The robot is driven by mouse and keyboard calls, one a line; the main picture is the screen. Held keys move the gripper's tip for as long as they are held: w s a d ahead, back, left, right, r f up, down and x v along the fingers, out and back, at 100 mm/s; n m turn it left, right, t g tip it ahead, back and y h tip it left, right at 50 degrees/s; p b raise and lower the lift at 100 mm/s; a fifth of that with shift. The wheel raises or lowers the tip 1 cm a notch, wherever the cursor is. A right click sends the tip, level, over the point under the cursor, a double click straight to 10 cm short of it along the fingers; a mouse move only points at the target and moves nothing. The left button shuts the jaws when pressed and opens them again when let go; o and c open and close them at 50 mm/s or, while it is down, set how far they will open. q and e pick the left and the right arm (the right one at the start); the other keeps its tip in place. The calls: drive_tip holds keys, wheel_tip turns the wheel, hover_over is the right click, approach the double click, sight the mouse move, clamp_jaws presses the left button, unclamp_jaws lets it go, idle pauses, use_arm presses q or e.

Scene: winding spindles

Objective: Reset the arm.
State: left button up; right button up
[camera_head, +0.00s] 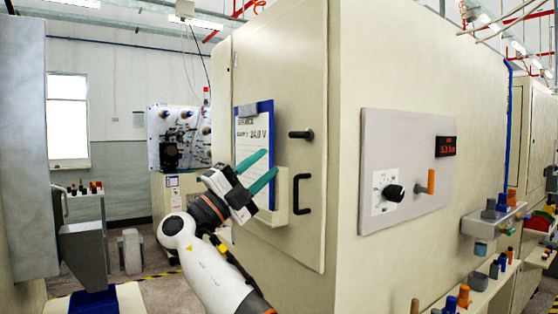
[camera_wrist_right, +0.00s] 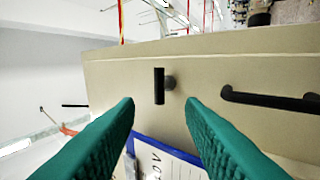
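My right gripper (camera_head: 271,162) is in front of the cream cabinet (camera_head: 285,90), its two teal fingers spread with nothing between them. In the right wrist view the open fingers (camera_wrist_right: 160,106) point toward a black T-shaped handle (camera_wrist_right: 160,86) on the cabinet door. That handle also shows in the head view (camera_head: 301,134), right of the fingertips. The fingers partly cover a blue clipboard (camera_head: 267,107) with a white sheet reading "24.0 V", standing in a cream holder (camera_head: 282,206) on the door. My left gripper is out of view.
A black pull handle (camera_head: 300,194) sits below the T-handle. A grey panel (camera_head: 425,140) with a black dial, an orange lever and a red display is on the cabinet's right face. Shelves with coloured spindles (camera_head: 490,208) stand out at far right. Open floor lies behind my arm at left.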

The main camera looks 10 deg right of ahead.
drive_tip(key=shift+v, duration=1)
